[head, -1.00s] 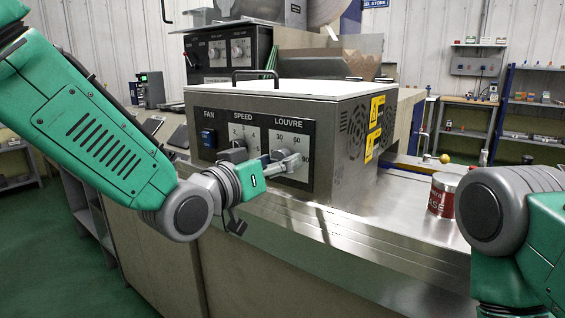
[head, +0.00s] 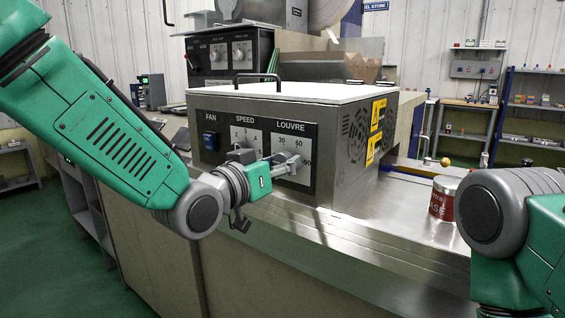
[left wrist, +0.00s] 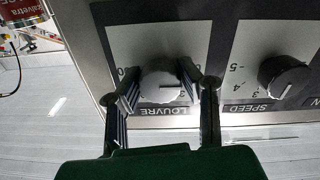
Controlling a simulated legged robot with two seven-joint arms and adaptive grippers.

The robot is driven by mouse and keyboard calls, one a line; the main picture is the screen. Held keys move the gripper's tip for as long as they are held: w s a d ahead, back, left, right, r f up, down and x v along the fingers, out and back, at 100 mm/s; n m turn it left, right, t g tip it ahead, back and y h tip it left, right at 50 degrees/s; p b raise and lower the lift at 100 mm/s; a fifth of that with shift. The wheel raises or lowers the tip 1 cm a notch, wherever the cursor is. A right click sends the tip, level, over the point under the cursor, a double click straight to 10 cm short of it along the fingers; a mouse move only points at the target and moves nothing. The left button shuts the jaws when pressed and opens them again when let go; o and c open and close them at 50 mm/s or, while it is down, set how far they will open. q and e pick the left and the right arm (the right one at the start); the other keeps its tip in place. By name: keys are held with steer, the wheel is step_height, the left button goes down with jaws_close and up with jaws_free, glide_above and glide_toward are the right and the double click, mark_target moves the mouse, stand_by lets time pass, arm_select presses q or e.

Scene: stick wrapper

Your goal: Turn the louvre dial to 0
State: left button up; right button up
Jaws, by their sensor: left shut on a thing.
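The louvre dial (left wrist: 163,84) is a light grey knob on a pale scale plate (left wrist: 158,45), under the LOUVRE label in the head view. In the left wrist view its face carries a dark line, lying roughly level. My left gripper (left wrist: 160,92) has one finger on each side of the dial and is shut on it. In the head view my left gripper (head: 285,168) reaches the front panel and partly hides the dial and its numbers; 30, 60 and 90 show in part. My right arm is at the right edge, its gripper out of view.
The dark speed dial (left wrist: 284,75) is beside the louvre dial. A blue fan switch (head: 210,140) is further left on the grey box (head: 330,190). A red and silver can (head: 442,198) stands on the metal bench (head: 380,225), which has clear room in front.

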arm_select(q)
steer(key=o, duration=1.2)
steer(key=shift+c, duration=0.2)
steer(key=v, duration=1.1)
steer(key=shift+s+a, duration=0.3)
steer(key=shift+f, duration=0.1)
